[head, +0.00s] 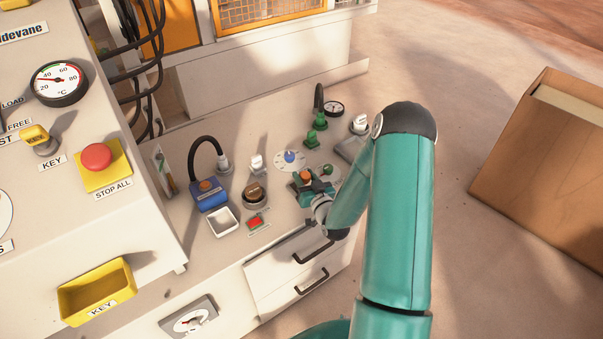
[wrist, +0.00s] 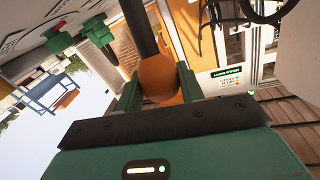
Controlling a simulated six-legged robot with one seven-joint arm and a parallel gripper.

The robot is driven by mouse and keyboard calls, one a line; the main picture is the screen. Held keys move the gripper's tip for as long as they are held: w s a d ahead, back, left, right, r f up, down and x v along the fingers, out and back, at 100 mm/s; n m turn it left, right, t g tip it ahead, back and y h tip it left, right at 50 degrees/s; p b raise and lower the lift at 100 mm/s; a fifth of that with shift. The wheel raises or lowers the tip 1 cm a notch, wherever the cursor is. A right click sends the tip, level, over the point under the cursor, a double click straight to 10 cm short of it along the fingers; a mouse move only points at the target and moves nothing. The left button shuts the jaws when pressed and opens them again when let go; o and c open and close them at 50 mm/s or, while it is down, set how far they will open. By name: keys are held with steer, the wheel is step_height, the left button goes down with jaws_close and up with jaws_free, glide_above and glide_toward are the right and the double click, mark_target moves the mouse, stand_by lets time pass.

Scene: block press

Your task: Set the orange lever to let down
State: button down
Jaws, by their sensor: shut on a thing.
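The orange lever has a round orange knob (wrist: 158,76) on a dark shaft (wrist: 138,28). In the wrist view the knob sits between the two green fingers of my gripper (wrist: 157,90), which is shut on it. In the head view my gripper (head: 311,187) is over the front right part of the bench, and the orange knob (head: 305,176) shows at its fingers. The lever's base and its position marks are hidden by my gripper and arm.
Green knobs (head: 315,124) and a blue-knobbed dial (head: 290,157) stand behind my gripper. Drawers with handles (head: 314,252) are below. A cardboard box (head: 540,150) stands at right.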

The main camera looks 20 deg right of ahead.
steer(key=shift+s+d+f, duration=0.1)
steer(key=shift+s+f, duration=0.2)
steer(key=shift+s, duration=0.05)
steer(key=c, duration=0.9)
jaws_free()
steer(key=shift+c, duration=0.2)
steer(key=s, duration=1.3)
steer(key=shift+s, duration=0.4)
steer(key=shift+r, duration=0.15)
